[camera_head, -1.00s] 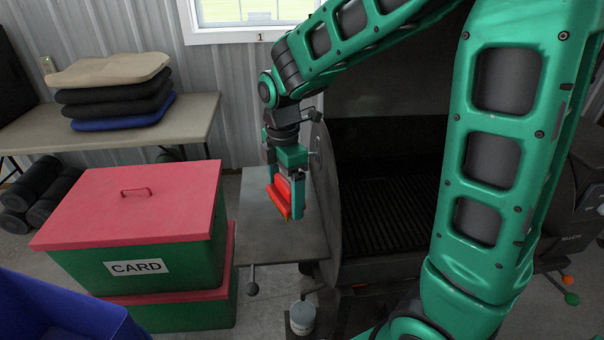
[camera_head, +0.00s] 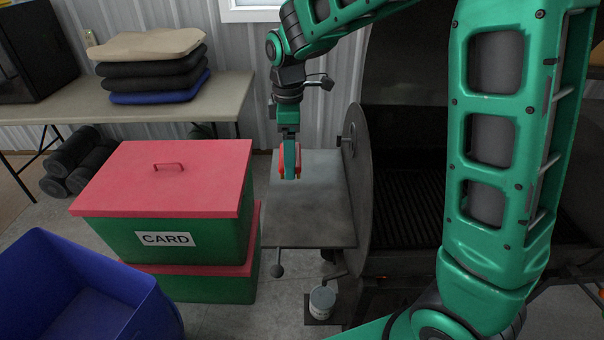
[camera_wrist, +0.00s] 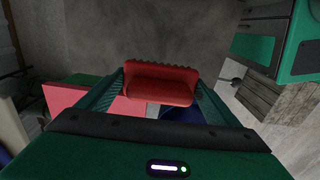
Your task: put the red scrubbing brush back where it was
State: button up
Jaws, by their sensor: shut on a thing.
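My gripper (camera_head: 290,172) is shut on the red scrubbing brush (camera_head: 283,160), which shows as narrow red parts beside the green finger in the head view. In the wrist view the red brush (camera_wrist: 160,83) sits between the two fingers. In the head view the gripper points down over the back left part of the grey side shelf (camera_head: 308,215) of the grill. I cannot tell whether the brush touches the shelf.
Red-lidded green boxes (camera_head: 165,180), the upper one labelled CARD, stand left of the shelf. A blue bin (camera_head: 85,295) is at the front left. The dark grill (camera_head: 405,180) stands right of the shelf. A table with folded cloths (camera_head: 150,70) is behind. Most of the shelf is bare.

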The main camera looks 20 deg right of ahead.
jog(key=shift+w+f, duration=0.1)
jog(key=shift+w, duration=0.3)
jog(key=w+d+f, duration=0.4)
jog(key=w+d, duration=0.1)
jog(key=w+d+f, duration=0.2)
jog(key=w, duration=0.1)
jog(key=shift+d+f, duration=0.3)
jog(key=shift+f, duration=2.05)
jog(key=o, duration=1.3)
jog(key=shift+f, duration=0.1)
notch_tip(320, 180, up, 12)
jog(key=shift+r, duration=0.15)
